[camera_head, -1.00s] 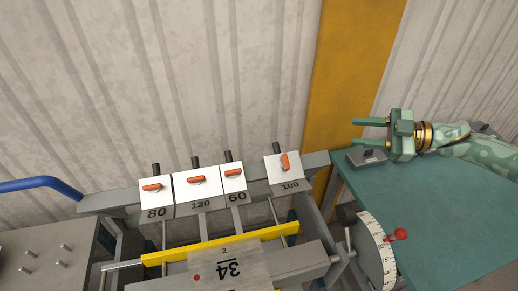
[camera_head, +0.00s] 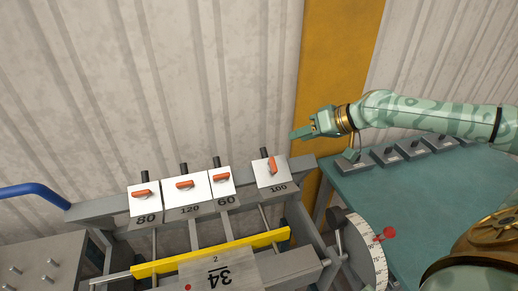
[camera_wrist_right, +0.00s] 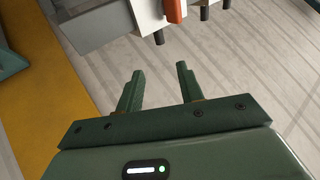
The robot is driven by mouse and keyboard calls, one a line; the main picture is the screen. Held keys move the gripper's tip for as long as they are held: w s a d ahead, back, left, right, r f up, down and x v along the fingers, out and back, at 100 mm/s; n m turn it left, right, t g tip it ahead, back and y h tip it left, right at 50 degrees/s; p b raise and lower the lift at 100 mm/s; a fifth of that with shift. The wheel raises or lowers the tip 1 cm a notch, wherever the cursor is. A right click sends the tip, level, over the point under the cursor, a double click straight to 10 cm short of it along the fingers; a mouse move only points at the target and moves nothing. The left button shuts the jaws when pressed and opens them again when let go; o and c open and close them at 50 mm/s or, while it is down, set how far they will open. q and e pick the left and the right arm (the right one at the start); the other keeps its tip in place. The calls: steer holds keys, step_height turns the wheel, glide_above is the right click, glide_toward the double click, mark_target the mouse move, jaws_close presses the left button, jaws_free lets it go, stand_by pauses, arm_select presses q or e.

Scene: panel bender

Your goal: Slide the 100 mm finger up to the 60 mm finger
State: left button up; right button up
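The 100 mm finger (camera_head: 271,171) is a white block with an orange lever, at the right end of the row on the grey beam. A gap separates it from the 60 mm finger (camera_head: 221,183), which stands to its left against the 120 finger (camera_head: 186,190). My right gripper (camera_head: 301,134) is above and to the right of the 100 mm finger, apart from it. The right wrist view shows its two fingers (camera_wrist_right: 157,85) spread with nothing between them, and the 100 mm finger's orange lever (camera_wrist_right: 175,10) at the top edge. My left gripper is not in view.
The 80 finger (camera_head: 144,200) ends the row at the left. A yellow bar (camera_head: 212,253) lies in front of the beam (camera_head: 97,210). A teal table (camera_head: 420,190) with several grey blocks, a dial (camera_head: 362,250) with a red knob and a yellow post (camera_head: 330,70) are at the right.

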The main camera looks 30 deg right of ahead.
mark_target(265, 148)
steer(key=p+x, duration=0.1)
steer(key=x, duration=1.4)
steer(key=shift+a, duration=0.1)
